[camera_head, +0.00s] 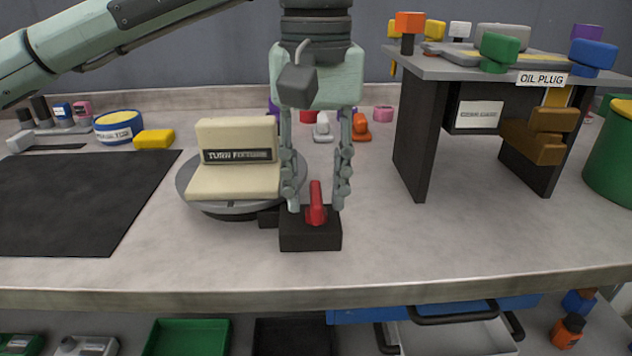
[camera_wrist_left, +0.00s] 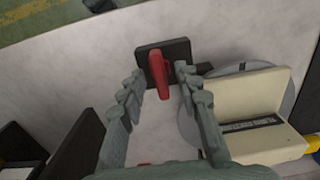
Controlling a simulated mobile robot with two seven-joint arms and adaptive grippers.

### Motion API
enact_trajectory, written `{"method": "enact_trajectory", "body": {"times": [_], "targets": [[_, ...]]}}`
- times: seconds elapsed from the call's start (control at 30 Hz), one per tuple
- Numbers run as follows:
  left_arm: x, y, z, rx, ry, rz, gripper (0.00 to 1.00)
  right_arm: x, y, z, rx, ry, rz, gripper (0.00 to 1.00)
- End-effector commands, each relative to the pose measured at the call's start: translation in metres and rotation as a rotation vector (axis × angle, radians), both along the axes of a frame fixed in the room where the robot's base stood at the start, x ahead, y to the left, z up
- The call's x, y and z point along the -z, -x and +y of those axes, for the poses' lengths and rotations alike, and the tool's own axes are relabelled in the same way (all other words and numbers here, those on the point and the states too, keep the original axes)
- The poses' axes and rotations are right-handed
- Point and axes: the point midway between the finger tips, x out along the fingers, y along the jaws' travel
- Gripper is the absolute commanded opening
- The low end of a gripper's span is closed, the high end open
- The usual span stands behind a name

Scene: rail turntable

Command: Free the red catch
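The red catch (camera_head: 316,204) is a small red lever standing on a black block (camera_head: 310,238) at the front of the bench. In the left wrist view the red catch (camera_wrist_left: 158,72) shows on its black block (camera_wrist_left: 180,48). My left gripper (camera_head: 315,207) points down with one finger on each side of the catch; it also shows in the left wrist view (camera_wrist_left: 160,78). Its fingers are open, with gaps to the red lever. The cream turn fixture (camera_head: 237,182) sits on a round grey turntable (camera_head: 195,203) left of the block. My right gripper is not in view.
A raised dark stand (camera_head: 418,150) with an "OIL PLUG" label and coloured knobs stands at the right. A black mat (camera_head: 70,200) lies at the left. A green bin (camera_head: 610,165) is at the far right. The bench right of the block is clear.

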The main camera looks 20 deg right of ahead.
Motion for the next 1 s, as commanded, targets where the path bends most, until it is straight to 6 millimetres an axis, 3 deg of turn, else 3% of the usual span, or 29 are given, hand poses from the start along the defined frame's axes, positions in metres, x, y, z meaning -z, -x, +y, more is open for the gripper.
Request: {"method": "enact_trajectory", "body": {"times": [0.1,0.37,0.77,1.0], "targets": [[-0.0001,0.0000,0.0001,0.000,0.000,0.000,0.33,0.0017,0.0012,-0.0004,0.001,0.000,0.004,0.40],[-0.0003,0.0000,0.0001,0.000,-0.001,0.000,0.01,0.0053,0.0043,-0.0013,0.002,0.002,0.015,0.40],[-0.0002,0.0000,0.0001,-0.024,-0.001,0.000,0.00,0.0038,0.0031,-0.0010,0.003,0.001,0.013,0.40],[0.0003,0.0000,0.0001,-0.139,-0.001,0.000,0.00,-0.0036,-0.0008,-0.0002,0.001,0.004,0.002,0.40]]}}
